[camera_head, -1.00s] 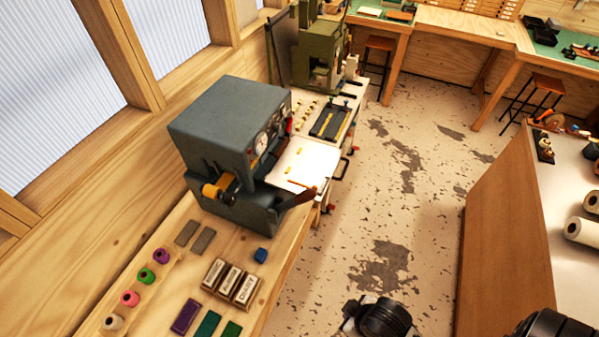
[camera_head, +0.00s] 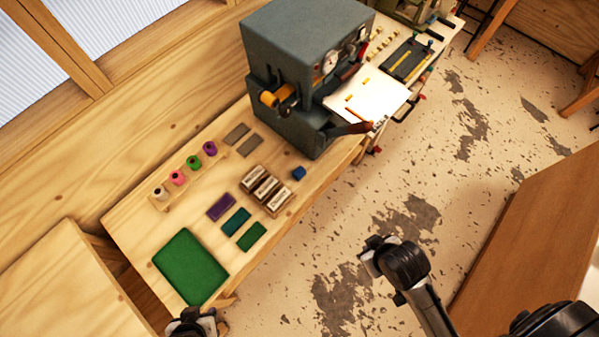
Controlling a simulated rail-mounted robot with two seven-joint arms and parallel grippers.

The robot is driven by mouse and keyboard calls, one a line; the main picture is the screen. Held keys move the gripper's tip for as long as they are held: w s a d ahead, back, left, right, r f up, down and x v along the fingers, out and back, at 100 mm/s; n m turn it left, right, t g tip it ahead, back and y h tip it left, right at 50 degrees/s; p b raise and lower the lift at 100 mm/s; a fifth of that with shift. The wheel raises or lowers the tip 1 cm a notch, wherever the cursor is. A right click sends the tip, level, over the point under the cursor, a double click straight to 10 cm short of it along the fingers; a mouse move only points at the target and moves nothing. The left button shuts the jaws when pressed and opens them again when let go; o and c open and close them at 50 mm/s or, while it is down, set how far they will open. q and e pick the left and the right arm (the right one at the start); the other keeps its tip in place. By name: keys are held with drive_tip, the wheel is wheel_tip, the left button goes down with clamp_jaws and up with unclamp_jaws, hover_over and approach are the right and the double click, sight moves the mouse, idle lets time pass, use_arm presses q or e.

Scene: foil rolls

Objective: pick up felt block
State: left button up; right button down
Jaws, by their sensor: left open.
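No block can be told by sight alone to be felt. My left gripper (camera_head: 192,325) shows at the bottom edge, partly cut off, near the bench's near end. It is open and apart from all these blocks.
The grey machine (camera_head: 295,50) stands at the back of the bench. Labelled boxes (camera_head: 265,188), a purple pad (camera_head: 221,207), green pads (camera_head: 236,221), a large green pad (camera_head: 190,267) and a rack of coloured spools (camera_head: 178,178) lie nearer.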

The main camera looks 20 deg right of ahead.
drive_tip(key=c, duration=1.8)
unclamp_jaws()
drive_tip(key=shift+c, duration=0.2)
drive_tip(key=o, duration=1.6)
